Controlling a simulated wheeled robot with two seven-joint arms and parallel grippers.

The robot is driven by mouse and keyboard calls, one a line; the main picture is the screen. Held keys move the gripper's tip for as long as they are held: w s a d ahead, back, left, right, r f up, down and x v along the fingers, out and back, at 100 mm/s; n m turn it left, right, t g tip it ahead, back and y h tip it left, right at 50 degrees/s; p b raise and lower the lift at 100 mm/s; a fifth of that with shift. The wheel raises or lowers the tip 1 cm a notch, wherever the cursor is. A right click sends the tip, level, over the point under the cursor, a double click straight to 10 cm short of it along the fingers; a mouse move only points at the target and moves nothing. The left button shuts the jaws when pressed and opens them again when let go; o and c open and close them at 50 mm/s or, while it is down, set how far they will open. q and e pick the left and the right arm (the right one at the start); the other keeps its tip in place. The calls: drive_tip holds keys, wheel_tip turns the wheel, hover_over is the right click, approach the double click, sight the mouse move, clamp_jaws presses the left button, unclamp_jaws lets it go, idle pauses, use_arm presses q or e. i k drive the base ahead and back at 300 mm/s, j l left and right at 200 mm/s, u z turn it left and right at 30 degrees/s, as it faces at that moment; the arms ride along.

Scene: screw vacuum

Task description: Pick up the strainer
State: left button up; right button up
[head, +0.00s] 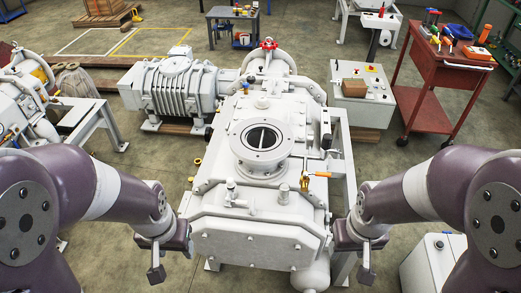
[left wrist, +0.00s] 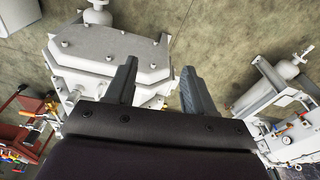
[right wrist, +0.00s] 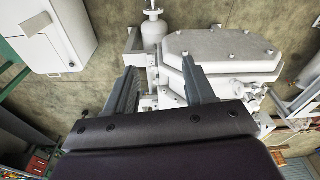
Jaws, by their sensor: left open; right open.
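A large white vacuum pump (head: 250,190) stands in the middle of the head view. On its top is a round open flange (head: 262,140) with a dark opening crossed by a light bar. No part can be clearly made out as the strainer; whether it sits in this opening cannot be told. My left gripper (head: 156,262) hangs open and empty beside the pump's front left side; its spread fingers show in the left wrist view (left wrist: 155,75). My right gripper (head: 366,262) is open and empty beside the front right side; its spread fingers show in the right wrist view (right wrist: 160,75).
A small valve (head: 231,190) and a brass-coloured fitting with an orange handle (head: 308,178) stand up from the pump's top. A red valve wheel (head: 268,44) is at the back. A red tool cart (head: 440,85) stands at the right. A white cabinet (head: 435,262) is at the lower right.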

sight(262, 138)
drive_tip(key=i+j, duration=0.8)
drive_tip(key=j, duration=0.2)
drive_tip(key=i+j+z, duration=0.1)
drive_tip(key=z, duration=1.8)
